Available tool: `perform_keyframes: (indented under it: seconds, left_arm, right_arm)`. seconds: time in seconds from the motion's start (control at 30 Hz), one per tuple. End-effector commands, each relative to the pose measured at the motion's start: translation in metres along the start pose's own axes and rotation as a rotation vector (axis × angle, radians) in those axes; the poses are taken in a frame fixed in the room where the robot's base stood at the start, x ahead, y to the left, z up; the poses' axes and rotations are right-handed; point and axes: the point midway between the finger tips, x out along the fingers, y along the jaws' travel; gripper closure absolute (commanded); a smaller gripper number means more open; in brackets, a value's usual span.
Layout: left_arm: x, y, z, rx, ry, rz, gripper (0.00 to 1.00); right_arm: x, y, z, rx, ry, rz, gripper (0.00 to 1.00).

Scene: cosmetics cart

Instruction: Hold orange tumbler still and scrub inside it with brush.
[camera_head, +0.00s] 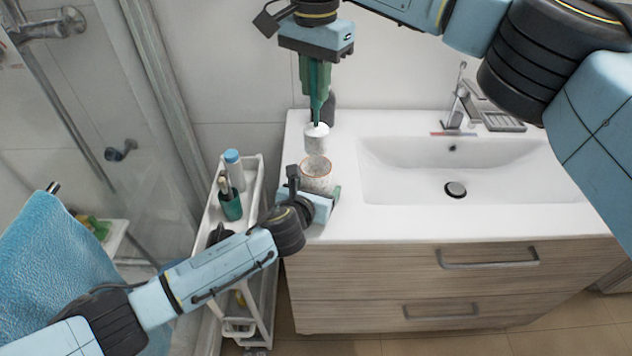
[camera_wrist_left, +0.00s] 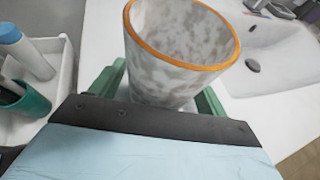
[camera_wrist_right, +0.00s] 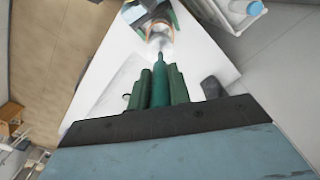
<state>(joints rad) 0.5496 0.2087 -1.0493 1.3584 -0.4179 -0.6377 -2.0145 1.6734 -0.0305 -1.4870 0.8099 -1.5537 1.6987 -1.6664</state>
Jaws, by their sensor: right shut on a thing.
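The orange-rimmed tumbler (camera_head: 316,174), white with grey speckles, stands upright at the left end of the white counter. In the left wrist view the tumbler (camera_wrist_left: 178,60) sits between the green fingers of my left gripper (camera_head: 313,188); whether they press on it I cannot tell. My right gripper (camera_head: 315,82) points down and is shut on the green handle of the brush (camera_head: 316,137). The brush hangs upright, its white head just above the tumbler's mouth. In the right wrist view the brush handle (camera_wrist_right: 159,82) runs between the fingers toward the tumbler.
A dark cup-like object (camera_head: 329,108) stands behind the brush. The sink basin (camera_head: 400,170) and faucet (camera_head: 455,105) are to the right. A white cart (camera_head: 212,222) at left holds a blue-capped bottle (camera_head: 235,172) and a green container (camera_head: 230,206). A blue towel (camera_head: 60,270) hangs lower left.

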Motion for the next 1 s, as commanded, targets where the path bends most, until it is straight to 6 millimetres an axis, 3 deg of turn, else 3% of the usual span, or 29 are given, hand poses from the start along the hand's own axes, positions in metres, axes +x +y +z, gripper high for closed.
perform_keyframes:
  seconds: [0.37,0.8,1.0]
  left_arm:
    - [-0.001,0.0,0.004,0.0,-0.002,0.0,0.18]
    - [-0.03,0.001,0.074,0.002,-0.004,-0.001,0.18]
    - [-0.037,0.0,0.091,0.001,-0.001,-0.001,0.18]
  right_arm:
    - [0.0,0.0,0.0,0.0,0.0,0.0,1.0]
    - [0.0,0.0,0.0,0.0,0.0,0.0,1.0]
    - [0.0,0.0,0.0,0.0,0.0,0.0,1.0]
